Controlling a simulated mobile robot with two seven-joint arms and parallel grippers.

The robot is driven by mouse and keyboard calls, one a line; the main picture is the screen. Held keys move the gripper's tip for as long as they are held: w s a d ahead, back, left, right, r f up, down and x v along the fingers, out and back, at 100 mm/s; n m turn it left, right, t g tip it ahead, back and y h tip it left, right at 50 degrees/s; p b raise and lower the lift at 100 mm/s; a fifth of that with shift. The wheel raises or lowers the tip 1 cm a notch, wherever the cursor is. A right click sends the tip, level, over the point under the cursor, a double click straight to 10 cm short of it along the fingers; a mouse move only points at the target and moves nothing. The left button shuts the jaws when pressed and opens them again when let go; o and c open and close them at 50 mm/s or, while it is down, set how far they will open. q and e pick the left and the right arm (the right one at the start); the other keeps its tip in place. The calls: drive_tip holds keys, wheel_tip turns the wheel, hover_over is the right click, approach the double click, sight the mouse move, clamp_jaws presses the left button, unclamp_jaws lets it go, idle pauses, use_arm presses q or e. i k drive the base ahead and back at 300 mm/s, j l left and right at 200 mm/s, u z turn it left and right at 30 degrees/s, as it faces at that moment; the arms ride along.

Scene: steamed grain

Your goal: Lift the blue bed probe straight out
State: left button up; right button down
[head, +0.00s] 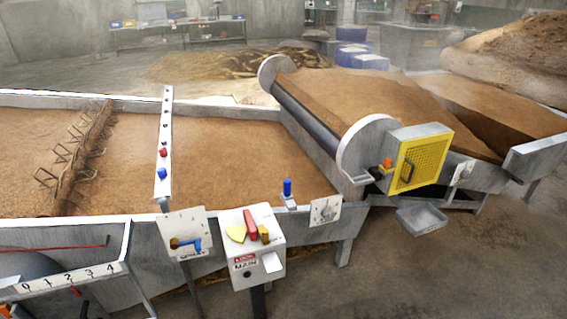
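A blue upright handle (287,187) stands in a small pale bracket (290,202) at the near edge of the grain bed (230,160); it looks like the blue bed probe. Anything below the bracket is hidden. Neither of my grippers shows in the head view.
A white control box (251,245) and a panel with a blue lever (190,245) stand before the bed. Open floor (400,280) lies at lower right.

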sight(287, 183)
drive_tip(key=i+l+z, duration=0.2)
drive_tip(key=i, duration=0.3)
drive_tip(key=i+l+z, duration=0.2)
drive_tip(key=z, duration=0.25)
drive_tip(key=i+l+z, duration=0.25)
drive_tip(key=z, duration=0.2)
drive_tip(key=i+l+u, duration=0.1)
drive_tip(key=u, duration=0.35)
drive_tip(key=i+l+u, duration=0.2)
drive_tip(key=u, duration=0.2)
drive_tip(key=i+l+u, duration=0.2)
drive_tip(key=u, duration=0.25)
drive_tip(key=i+l+u, duration=0.1)
drive_tip(key=l+u, duration=0.15)
drive_tip(key=u, duration=0.2)
drive_tip(key=i+l+u, duration=0.15)
drive_tip(key=u, duration=0.2)
drive_tip(key=i+l+u, duration=0.15)
drive_tip(key=l+u, duration=0.2)
drive_tip(key=i, duration=0.3)
